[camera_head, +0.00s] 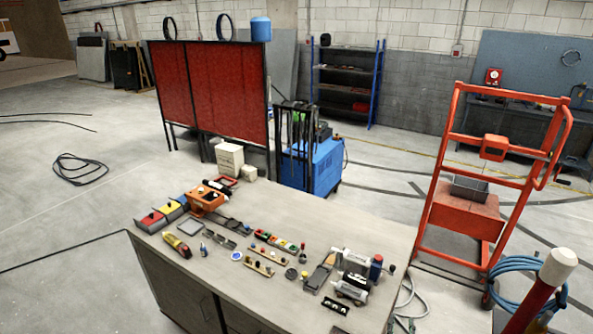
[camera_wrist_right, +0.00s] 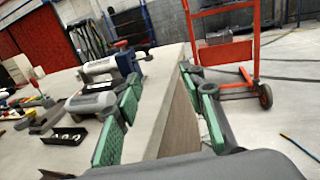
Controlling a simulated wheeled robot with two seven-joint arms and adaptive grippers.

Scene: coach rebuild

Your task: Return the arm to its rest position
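My right gripper (camera_wrist_right: 162,105) shows in the right wrist view, with its two green-padded fingers spread apart and nothing between them. The right side edge of the workbench (camera_head: 378,232) runs through the gap in that view. I cannot tell the exact height of the fingers above the bench. In the head view I cannot make out either gripper clearly. My left gripper is in neither view.
The bench's right end holds a grey-and-white motor-like device (camera_head: 352,262) and a black block (camera_head: 336,306). An orange cart (camera_head: 467,215) stands right of the bench. A red post with a white cap (camera_head: 558,265) and coiled blue hose (camera_head: 500,298) are at lower right.

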